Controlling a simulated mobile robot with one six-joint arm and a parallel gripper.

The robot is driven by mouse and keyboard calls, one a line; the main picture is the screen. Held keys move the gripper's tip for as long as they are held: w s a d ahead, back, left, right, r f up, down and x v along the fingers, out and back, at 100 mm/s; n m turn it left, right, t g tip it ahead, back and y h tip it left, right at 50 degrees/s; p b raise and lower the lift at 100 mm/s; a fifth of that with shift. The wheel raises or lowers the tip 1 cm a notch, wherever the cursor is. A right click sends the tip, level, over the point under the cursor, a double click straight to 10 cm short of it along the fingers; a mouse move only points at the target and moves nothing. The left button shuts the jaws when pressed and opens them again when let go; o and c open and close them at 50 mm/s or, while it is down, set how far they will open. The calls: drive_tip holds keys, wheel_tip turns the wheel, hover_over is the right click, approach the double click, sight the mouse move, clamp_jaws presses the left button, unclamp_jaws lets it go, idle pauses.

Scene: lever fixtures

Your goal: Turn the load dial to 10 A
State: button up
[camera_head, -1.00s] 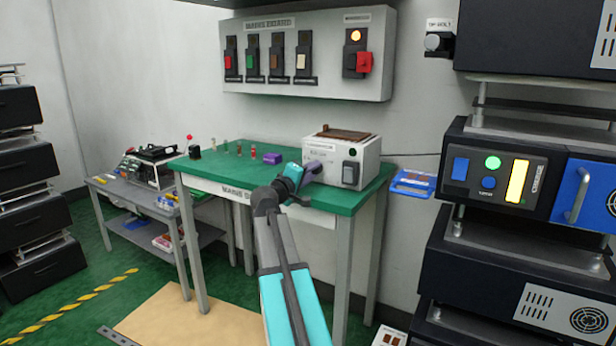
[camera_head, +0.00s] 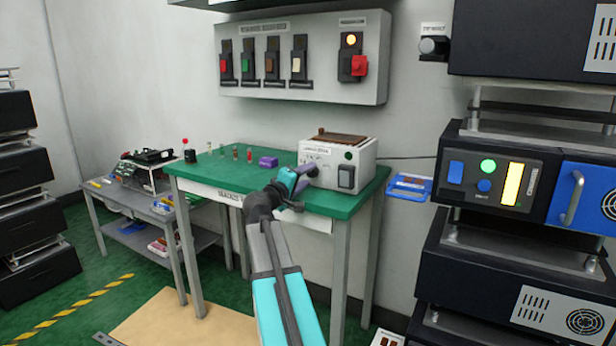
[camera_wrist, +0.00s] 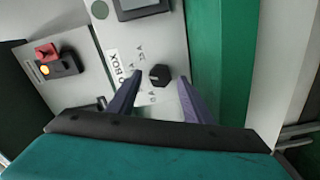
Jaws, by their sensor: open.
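The load dial (camera_wrist: 159,75) is a small black faceted knob on the pale front face of the load box (camera_wrist: 150,40). In the head view the load box (camera_head: 362,157) stands on the green bench, and my gripper covers the dial there. My gripper (camera_wrist: 153,85) is open in the wrist view, with one purple finger on either side of the dial. I cannot tell whether either finger touches it. In the head view my gripper (camera_head: 303,179) is at the left part of the box's front. Small marks surround the dial, too blurred to read.
The green bench (camera_head: 225,180) holds a purple block (camera_head: 268,162) and several small fuse-like pieces to the left. A wall panel (camera_head: 305,90) with several switches and a red lever hangs above. A blue tray (camera_head: 408,188) and black equipment racks stand to the right.

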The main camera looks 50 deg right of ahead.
drive_tip(key=p+v, duration=0.1)
drive_tip(key=v, duration=1.1)
drive_tip(key=shift+s, duration=0.25)
drive_tip(key=shift+a, duration=0.15)
